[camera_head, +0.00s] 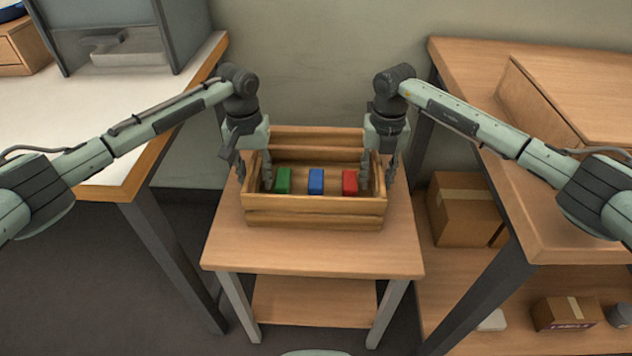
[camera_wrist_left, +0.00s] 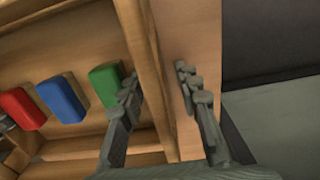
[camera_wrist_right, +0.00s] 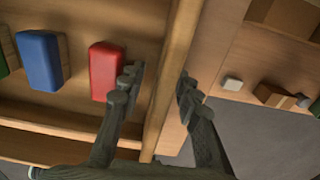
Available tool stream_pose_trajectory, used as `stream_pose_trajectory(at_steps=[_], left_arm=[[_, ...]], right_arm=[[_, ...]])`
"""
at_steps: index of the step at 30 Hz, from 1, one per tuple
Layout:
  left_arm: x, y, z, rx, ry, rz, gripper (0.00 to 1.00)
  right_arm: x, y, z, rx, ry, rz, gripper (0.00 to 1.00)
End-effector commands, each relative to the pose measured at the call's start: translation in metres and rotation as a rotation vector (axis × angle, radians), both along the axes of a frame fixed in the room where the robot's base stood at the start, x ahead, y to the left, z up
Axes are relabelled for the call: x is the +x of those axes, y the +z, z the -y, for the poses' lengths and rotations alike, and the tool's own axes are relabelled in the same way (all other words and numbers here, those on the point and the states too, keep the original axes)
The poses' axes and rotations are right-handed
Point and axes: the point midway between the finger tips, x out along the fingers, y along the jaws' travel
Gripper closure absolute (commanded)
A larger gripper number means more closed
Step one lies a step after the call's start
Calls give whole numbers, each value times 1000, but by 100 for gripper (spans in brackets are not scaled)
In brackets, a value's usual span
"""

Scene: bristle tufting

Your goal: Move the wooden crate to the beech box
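The wooden crate (camera_head: 314,212) stands on a small wooden table, with a green block (camera_head: 283,181), a blue block (camera_head: 316,181) and a red block (camera_head: 349,182) inside. My left gripper (camera_head: 253,172) is at its left end wall. In the left wrist view that wall (camera_wrist_left: 152,75) lies between the open fingers, one inside, one outside. My right gripper (camera_head: 378,172) is at the right end wall. The right wrist view shows that wall (camera_wrist_right: 168,85) between the open fingers. A large pale wooden box (camera_head: 580,95), possibly the beech box, is on the right bench.
The small table (camera_head: 312,262) has a narrow free margin around the crate. A white-topped bench (camera_head: 90,125) stands left, with a small wooden box (camera_head: 20,45). Cardboard boxes (camera_head: 462,210) sit on the shelf under the right bench (camera_head: 545,215).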

Motion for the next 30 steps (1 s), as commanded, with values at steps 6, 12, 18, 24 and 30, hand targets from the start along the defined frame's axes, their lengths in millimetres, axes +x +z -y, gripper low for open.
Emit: stream_pose_trajectory(at_steps=[6, 12, 18, 24, 30], left_arm=[[0, -3, 0, 1, 0, 0, 67], [0, -3, 0, 1, 0, 0, 78], [0, -3, 0, 1, 0, 0, 100], [0, -3, 0, 1, 0, 0, 100], [0, -3, -1, 0, 1, 0, 100]], right_arm=[[0, -3, 0, -1, 0, 0, 67], [0, -3, 0, -1, 0, 0, 78], [0, -3, 0, 0, 0, 0, 100], [0, -3, 1, 0, -1, 0, 100], [0, -2, 1, 0, -1, 0, 100]])
